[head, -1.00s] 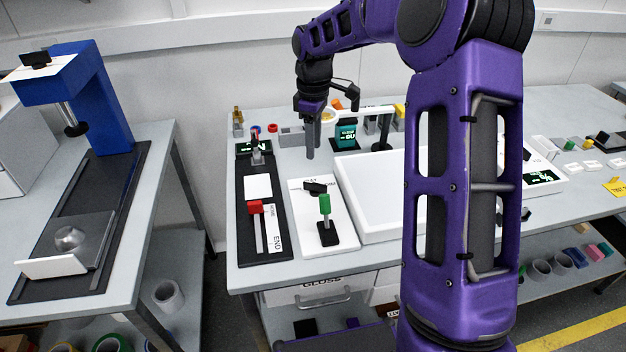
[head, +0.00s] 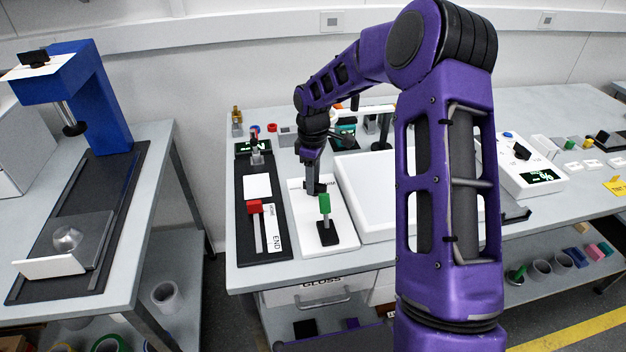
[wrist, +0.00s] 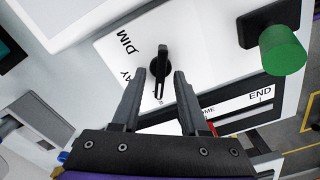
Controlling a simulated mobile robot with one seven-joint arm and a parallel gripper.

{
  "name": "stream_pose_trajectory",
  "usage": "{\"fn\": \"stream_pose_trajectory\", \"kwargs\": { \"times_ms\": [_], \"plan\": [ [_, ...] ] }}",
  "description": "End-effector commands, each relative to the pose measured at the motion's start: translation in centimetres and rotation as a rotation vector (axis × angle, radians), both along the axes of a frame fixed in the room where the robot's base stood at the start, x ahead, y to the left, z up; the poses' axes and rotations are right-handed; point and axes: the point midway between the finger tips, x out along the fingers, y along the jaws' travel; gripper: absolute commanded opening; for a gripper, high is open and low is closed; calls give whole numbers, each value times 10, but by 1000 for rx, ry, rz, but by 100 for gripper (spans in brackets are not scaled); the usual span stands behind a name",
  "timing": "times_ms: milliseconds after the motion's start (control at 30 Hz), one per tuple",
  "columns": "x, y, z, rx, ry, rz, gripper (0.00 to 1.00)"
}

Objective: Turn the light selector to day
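The light selector is a black bar-shaped knob (wrist: 161,62) on a white panel (wrist: 205,45). In the wrist view the word DIM is readable left of the knob. A second label below it is partly covered by my left finger and ends in "AY". The knob's narrow end points down the picture, between my fingers. My gripper (wrist: 160,73) is open, with one finger on each side of the knob; contact cannot be told. In the head view my gripper (head: 311,190) is low over the far part of the panel (head: 345,225) and partly hides the knob (head: 320,188).
A green-topped lever (head: 325,205) stands on the same panel, close in front of my gripper. A slider with a red handle (head: 254,206) lies to the left. A large white flat plate (head: 375,185) lies to the right. Small objects stand behind.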

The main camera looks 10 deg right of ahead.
Motion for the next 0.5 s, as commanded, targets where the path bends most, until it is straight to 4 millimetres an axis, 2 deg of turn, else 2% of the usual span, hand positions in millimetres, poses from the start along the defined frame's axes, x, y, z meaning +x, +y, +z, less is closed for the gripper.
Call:
{"fn": "stream_pose_trajectory", "kwargs": {
  "times_ms": [33, 233, 500],
  "plan": [
    [0, 0, 0, 0, 0, 0, 37],
    [0, 0, 0, 0, 0, 0, 1],
    [0, 0, 0, 0, 0, 0, 0]
  ]
}}
